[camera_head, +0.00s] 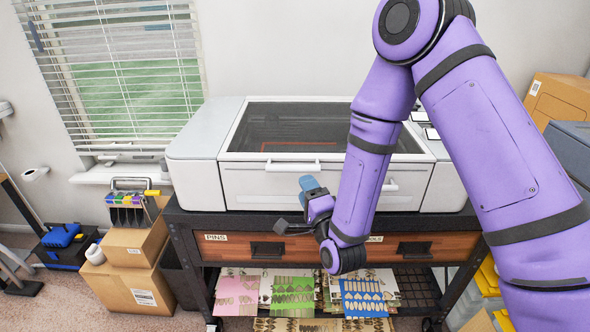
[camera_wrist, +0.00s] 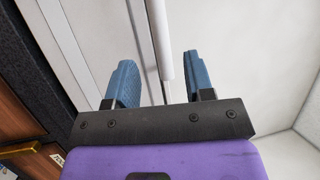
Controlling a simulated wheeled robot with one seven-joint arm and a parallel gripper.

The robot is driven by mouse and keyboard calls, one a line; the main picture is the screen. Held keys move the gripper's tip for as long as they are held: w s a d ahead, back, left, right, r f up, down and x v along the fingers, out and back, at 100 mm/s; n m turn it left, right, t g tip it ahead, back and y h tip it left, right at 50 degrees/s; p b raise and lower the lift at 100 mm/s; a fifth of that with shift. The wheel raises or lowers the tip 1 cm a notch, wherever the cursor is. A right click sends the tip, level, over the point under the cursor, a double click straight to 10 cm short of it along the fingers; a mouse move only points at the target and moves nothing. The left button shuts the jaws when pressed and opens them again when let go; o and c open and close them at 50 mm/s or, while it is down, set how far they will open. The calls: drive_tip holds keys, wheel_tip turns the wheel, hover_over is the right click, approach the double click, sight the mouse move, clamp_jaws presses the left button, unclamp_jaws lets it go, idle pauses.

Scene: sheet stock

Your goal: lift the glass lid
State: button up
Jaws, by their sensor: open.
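The glass lid (camera_head: 300,128) is a dark pane in a white frame on top of a white machine, and it lies closed. A white bar handle (camera_head: 290,167) sits at its front edge. My gripper (camera_head: 309,183) is in front of the machine, just below the handle's right end in the head view. In the wrist view my blue fingers (camera_wrist: 159,58) are apart, with a white bar (camera_wrist: 162,40) running between them. No contact with the bar can be made out. My forearm hides part of the lid's right side.
The machine (camera_head: 205,150) stands on a dark bench with wooden drawers (camera_head: 295,248). A second white handle end (camera_head: 390,186) shows right of my forearm. Cardboard boxes (camera_head: 130,280) stand at left, and another box (camera_head: 556,99) is at right. Patterned sheets (camera_head: 293,293) lie below.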

sight(296, 171)
drive_tip(key=x, duration=0.8)
drive_tip(key=shift+c, duration=0.4)
clamp_jaws()
